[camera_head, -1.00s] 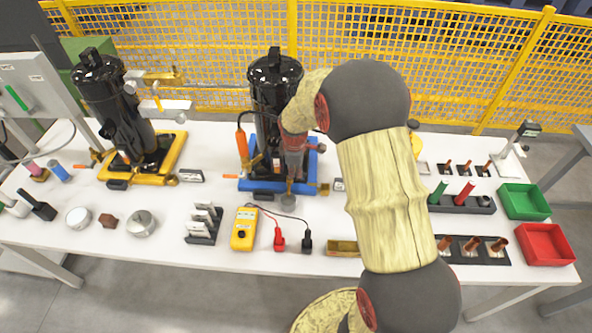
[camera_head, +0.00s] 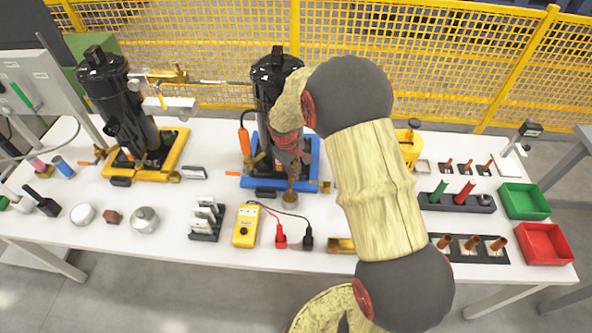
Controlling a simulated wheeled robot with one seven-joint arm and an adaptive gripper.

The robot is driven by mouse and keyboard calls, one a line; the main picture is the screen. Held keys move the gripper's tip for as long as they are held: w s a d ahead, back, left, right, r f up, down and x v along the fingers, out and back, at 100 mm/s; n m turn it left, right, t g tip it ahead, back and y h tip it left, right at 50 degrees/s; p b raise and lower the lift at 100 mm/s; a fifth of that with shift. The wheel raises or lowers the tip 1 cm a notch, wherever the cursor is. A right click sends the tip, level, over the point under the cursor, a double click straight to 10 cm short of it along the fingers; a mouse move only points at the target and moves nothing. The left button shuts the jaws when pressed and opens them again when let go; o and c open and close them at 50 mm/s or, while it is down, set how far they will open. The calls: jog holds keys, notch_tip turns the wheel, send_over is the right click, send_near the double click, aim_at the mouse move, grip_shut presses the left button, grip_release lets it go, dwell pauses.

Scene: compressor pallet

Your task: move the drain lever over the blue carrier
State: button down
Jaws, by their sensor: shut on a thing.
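The blue carrier (camera_head: 265,183) stands mid-table with a tall black compressor (camera_head: 272,80) upright on it. My gripper (camera_head: 291,172) points down at the front right of the compressor, above the carrier. It is shut on a small part, taken to be the drain lever; the fingers and wrist hide most of it. A brass-coloured bit shows just below the fingertips. A round cup (camera_head: 282,207) stands on the table in front of the carrier, below the gripper. An orange-handled tool (camera_head: 244,142) stands at the carrier's left.
A yellow carrier (camera_head: 176,155) with another black compressor (camera_head: 120,110) is at the left. A yellow multimeter (camera_head: 245,227) with leads lies in front. Green (camera_head: 524,202) and red (camera_head: 545,245) bins are at the right. My arm covers the table right of the carrier.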

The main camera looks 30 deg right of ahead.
jog(key=shift+m, duration=0.3)
jog(key=c, duration=2)
grip_release()
jog(key=shift+o, duration=0.5)
jog(key=shift+r, duration=0.1)
notch_tip(320, 180, up, 12)
jog(key=a, duration=0.2)
jog(key=shift+s+a+f, duration=0.2)
jog(key=shift+s, duration=0.1)
